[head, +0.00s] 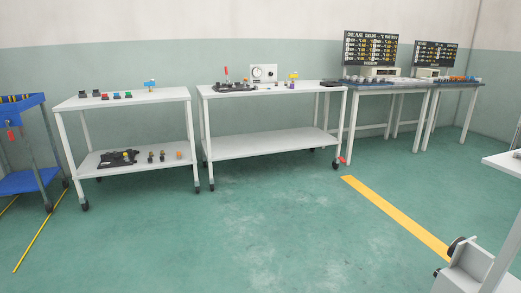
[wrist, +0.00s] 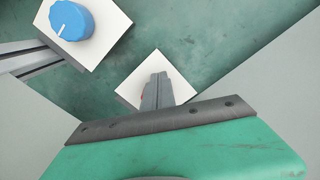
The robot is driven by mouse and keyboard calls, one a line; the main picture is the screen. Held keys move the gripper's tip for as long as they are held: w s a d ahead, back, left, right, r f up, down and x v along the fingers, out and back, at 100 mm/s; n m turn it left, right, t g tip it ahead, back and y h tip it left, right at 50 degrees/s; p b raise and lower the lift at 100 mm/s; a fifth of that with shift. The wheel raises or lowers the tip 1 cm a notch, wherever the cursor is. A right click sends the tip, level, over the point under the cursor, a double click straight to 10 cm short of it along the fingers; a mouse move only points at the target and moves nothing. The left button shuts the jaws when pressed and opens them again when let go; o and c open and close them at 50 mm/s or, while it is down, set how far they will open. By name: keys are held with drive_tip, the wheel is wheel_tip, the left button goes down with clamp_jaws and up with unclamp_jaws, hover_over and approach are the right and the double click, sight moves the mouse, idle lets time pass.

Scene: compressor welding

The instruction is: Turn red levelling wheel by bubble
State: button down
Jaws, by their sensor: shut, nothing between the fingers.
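In the wrist view my gripper (wrist: 160,77) is shut, its two grey fingers together and empty. The fingers lie over a white square plate (wrist: 181,80). A blue round wheel (wrist: 71,20) with a white pointer mark sits on another white plate (wrist: 112,22) at upper left. I cannot make out a bubble level. My gripper is not in the head view.
In the head view, a left white bench (head: 125,101) and a middle white bench (head: 275,91) carry small parts. Dark-topped tables (head: 390,86) stand at back right under display boards (head: 370,48). A white structure (head: 475,268) stands at lower right. The middle green floor is clear.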

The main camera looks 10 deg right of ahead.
drive_tip(key=shift+s, duration=0.3)
drive_tip(key=shift+s+a+b, duration=0.4)
drive_tip(key=shift+s+b, duration=0.05)
drive_tip(key=shift+s, duration=0.25)
drive_tip(key=shift+s+b, duration=0.35)
drive_tip(key=shift+s, duration=0.15)
idle(0.3)
